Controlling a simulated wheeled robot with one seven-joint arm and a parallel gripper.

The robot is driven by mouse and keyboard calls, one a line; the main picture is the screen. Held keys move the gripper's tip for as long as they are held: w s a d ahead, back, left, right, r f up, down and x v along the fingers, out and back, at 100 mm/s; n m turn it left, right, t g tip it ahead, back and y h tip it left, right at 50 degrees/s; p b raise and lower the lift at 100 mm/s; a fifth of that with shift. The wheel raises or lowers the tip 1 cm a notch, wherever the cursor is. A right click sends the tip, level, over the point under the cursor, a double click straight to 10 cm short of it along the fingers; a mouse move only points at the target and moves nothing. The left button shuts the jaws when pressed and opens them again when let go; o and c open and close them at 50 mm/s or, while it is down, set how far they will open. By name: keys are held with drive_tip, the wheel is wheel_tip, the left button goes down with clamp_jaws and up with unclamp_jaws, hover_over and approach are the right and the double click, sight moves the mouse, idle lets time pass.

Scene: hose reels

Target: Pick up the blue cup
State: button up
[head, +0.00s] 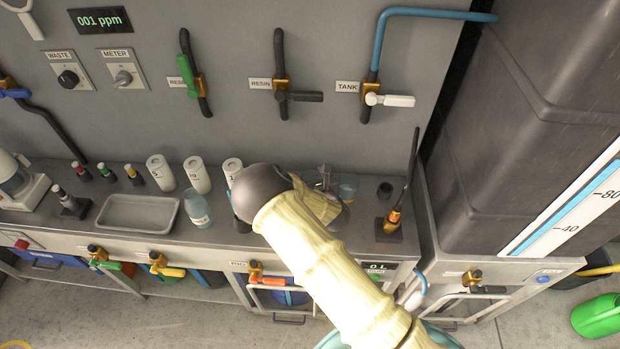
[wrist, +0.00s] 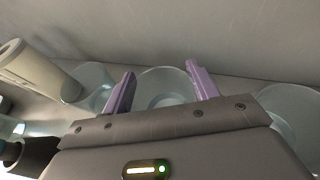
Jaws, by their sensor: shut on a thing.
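My gripper (wrist: 161,88) has its two purple fingers on either side of a pale, see-through cup (wrist: 166,100) in the wrist view, and it is shut on that cup. The cup looks faintly blue-grey. In the head view my gripper (head: 322,182) is over the steel counter, and my arm hides most of what it holds. Two similar clear cups stand beside it in the wrist view, one at the left (wrist: 92,78) and one at the right (wrist: 290,112). I cannot tell from the colours which cup is bluest.
White cylinders (head: 197,175) and a clear bottle (head: 198,209) stand left of my arm on the counter (head: 150,238). A grey tray (head: 137,214) lies further left. A black stand with an orange-handled rod (head: 392,222) is at the right. The panel wall with valves (head: 280,92) rises behind.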

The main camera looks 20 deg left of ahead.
wheel_tip(320, 180, up, 10)
drive_tip(key=shift+f+b, duration=0.2)
drive_tip(key=shift+b, duration=0.25)
idle(0.5)
drive_tip(key=shift+d, duration=0.1)
idle(0.6)
